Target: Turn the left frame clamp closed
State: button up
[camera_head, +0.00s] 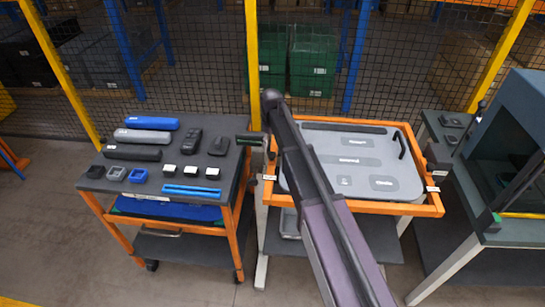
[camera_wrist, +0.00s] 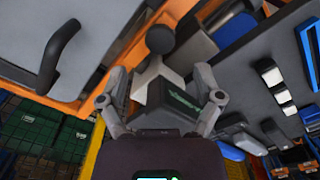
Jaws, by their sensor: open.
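The left frame clamp (camera_wrist: 160,40) shows in the wrist view as a black ball knob on a pale grey piece. A dark block with green lettering lies just below it, between my fingers. My gripper (camera_wrist: 165,92) is open, with one finger on each side of the block. I cannot tell whether either finger touches it. In the head view, the clamp area is at the left side of the orange frame (camera_head: 425,208), close to the end of my arm. My arm crosses in front there, and my fingers are hard to make out.
A grey panel (camera_head: 325,137) with a black handle lies in the orange frame. Left of it stands a cart (camera_head: 95,178) with several small parts. The right clamp (camera_head: 437,160) is on the frame's right side. A blue-grey machine stands at far right, a mesh fence behind.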

aim_at(272, 154)
jog(key=shift+f+b, duration=2.35)
jog(key=shift+f, duration=0.35)
grip_shut()
